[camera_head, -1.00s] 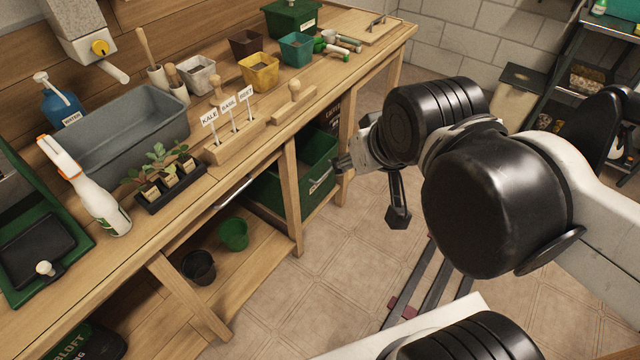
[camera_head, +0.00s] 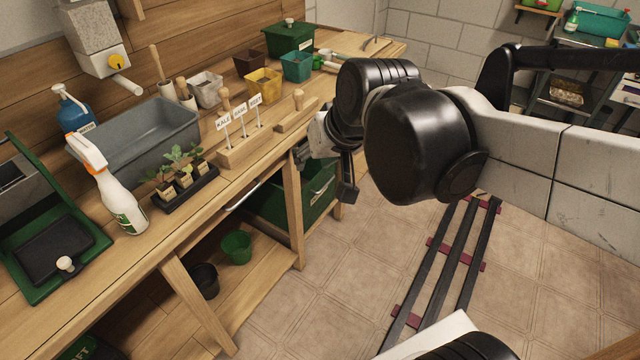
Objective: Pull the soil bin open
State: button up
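The soil bin is most likely the green bin (camera_head: 270,205) under the right part of the workbench, between its legs. The bin appears pushed in under the bench.
A bench leg (camera_head: 292,210) stands left of the bin's handle. A metal bar handle (camera_head: 242,194) sits on the bench front. Green and black pots stand on the lower shelf (camera_head: 225,285). Plant labels and a wooden block (camera_head: 250,145) are on top.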

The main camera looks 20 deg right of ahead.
jog(key=w+d+f+m+y+b, duration=0.1)
jog(key=w+d+f+m+b, duration=0.2)
jog(key=w, duration=0.5)
jog(key=w+d+f+y+b, duration=0.1)
jog(key=w+d+f, duration=0.25)
jog(key=w, duration=0.55)
jog(key=w+d+f+m+t+y+b, duration=0.1)
jog(key=w+d+f+m+y+b, duration=0.2)
jog(key=w+d+f, duration=0.8)
jog(key=w+d+f+m+t+b, duration=0.1)
jog(key=w+d+f+b, duration=0.15)
jog(key=f, duration=0.65)
jog(key=w+d+f+m+t+b, duration=0.15)
jog(key=w+d+f, duration=0.25)
jog(key=f, duration=0.5)
jog(key=m+t+y+b, duration=0.2)
jog(key=t+b, duration=0.1)
jog(key=b, duration=0.4)
send_near(326, 186)
jog(key=shift+n, duration=0.25)
jog(key=x, duration=1)
jog(key=shift+w+a+f, duration=0.1)
jog(key=shift+w+f, duration=0.1)
jog(key=shift+w, duration=0.15)
grip_shut()
